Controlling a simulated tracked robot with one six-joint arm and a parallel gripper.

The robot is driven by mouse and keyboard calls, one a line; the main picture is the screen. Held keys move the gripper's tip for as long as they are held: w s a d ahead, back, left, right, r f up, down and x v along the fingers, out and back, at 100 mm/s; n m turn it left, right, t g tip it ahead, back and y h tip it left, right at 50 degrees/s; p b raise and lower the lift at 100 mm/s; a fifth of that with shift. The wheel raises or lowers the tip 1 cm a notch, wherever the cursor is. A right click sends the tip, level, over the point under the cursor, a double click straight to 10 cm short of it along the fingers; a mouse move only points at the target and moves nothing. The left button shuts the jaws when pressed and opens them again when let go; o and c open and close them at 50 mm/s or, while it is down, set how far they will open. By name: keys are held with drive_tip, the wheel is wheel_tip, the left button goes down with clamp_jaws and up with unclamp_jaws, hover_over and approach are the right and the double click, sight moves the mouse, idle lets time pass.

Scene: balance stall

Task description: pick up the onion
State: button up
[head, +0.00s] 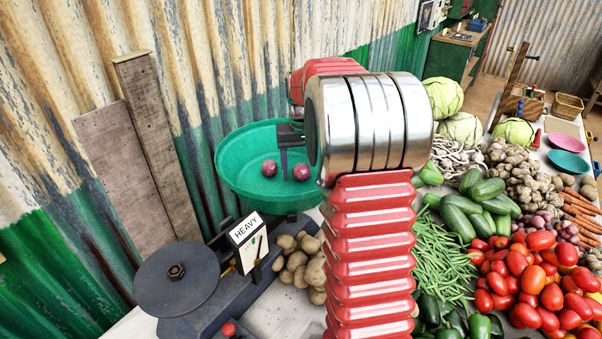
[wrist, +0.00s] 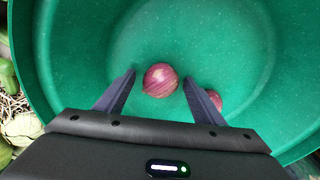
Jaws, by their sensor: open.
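Two purple-red onions lie in the green pan (head: 237,195) of the balance in the head view, a left onion (head: 269,168) and a right onion (head: 301,172). In the wrist view one onion (wrist: 160,79) sits between and slightly beyond the fingertips of my gripper (wrist: 157,84), with no visible contact. The other onion (wrist: 214,100) is partly hidden behind the right finger. My gripper is open and empty, pointing down into the pan (wrist: 235,50). In the head view my arm hides the pan's right side and part of the gripper.
The balance has a dark round plate (head: 176,274) and a "HEAVY" sign (head: 247,232). Potatoes (head: 300,262) lie below the pan. Beans (head: 445,255), tomatoes (head: 540,275) and cucumbers (head: 480,208) crowd the right. A corrugated wall (head: 200,80) stands close behind the pan.

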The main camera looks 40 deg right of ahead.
sight(301, 164)
drive_tip(key=shift+c, duration=0.5)
drive_tip(key=c, duration=1)
drive_tip(key=shift+c, duration=0.2)
wheel_tip(301, 164, up, 10)
drive_tip(key=shift+r, duration=0.1)
idle(0.4)
drive_tip(key=shift+r, duration=1.95)
drive_tip(key=shift+r, duration=0.1)
drive_tip(key=shift+r, duration=0.2)
